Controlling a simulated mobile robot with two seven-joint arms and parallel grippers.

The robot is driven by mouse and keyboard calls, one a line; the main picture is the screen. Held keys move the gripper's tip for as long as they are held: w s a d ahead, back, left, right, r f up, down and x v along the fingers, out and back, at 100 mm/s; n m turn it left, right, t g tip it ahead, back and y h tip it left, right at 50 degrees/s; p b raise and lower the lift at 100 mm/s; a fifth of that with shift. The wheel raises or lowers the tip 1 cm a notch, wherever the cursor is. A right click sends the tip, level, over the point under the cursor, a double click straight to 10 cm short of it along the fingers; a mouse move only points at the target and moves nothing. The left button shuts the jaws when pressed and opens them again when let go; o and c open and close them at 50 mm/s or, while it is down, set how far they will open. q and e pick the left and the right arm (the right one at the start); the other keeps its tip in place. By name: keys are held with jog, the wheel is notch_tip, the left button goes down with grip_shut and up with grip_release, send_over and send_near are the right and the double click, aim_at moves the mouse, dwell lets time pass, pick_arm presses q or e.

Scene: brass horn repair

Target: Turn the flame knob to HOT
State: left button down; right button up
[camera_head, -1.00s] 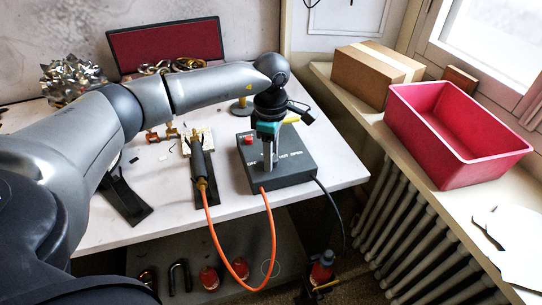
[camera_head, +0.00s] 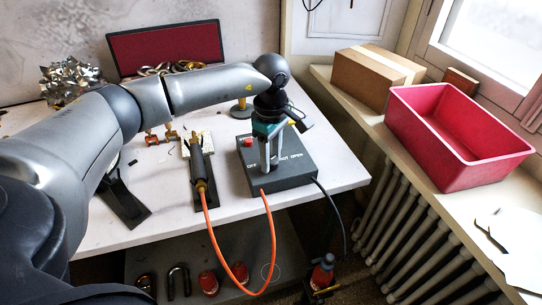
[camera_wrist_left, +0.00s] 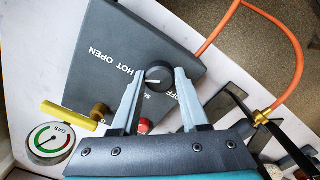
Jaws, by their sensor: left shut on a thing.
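The dark grey control box (camera_head: 297,172) sits at the right of the white bench, with white lettering and a red button (camera_head: 248,143). My left gripper (camera_head: 268,168) points down over the box. In the left wrist view the gripper (camera_wrist_left: 160,74) is shut on the round black flame knob (camera_wrist_left: 158,76), one finger on each side. The knob's white line lies roughly level in that view, its left end towards the word HOT (camera_wrist_left: 127,75). OFF shows on the right, partly behind a finger. In the head view the gripper hides the knob. My right gripper is not in view.
A torch (camera_head: 199,165) on a dark stand is left of the box, with an orange hose (camera_head: 213,232) hanging off the bench. A gas gauge (camera_wrist_left: 50,141) shows beside the box. A red bin (camera_head: 460,150) and cardboard box (camera_head: 372,78) stand on the right sill.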

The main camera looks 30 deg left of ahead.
aim_at(271, 159)
pick_arm(q)
jog(key=shift+c, duration=2)
grip_release()
notch_tip(271, 159, up, 15)
jog(key=p, duration=0.2)
jog(key=shift+r, duration=0.15)
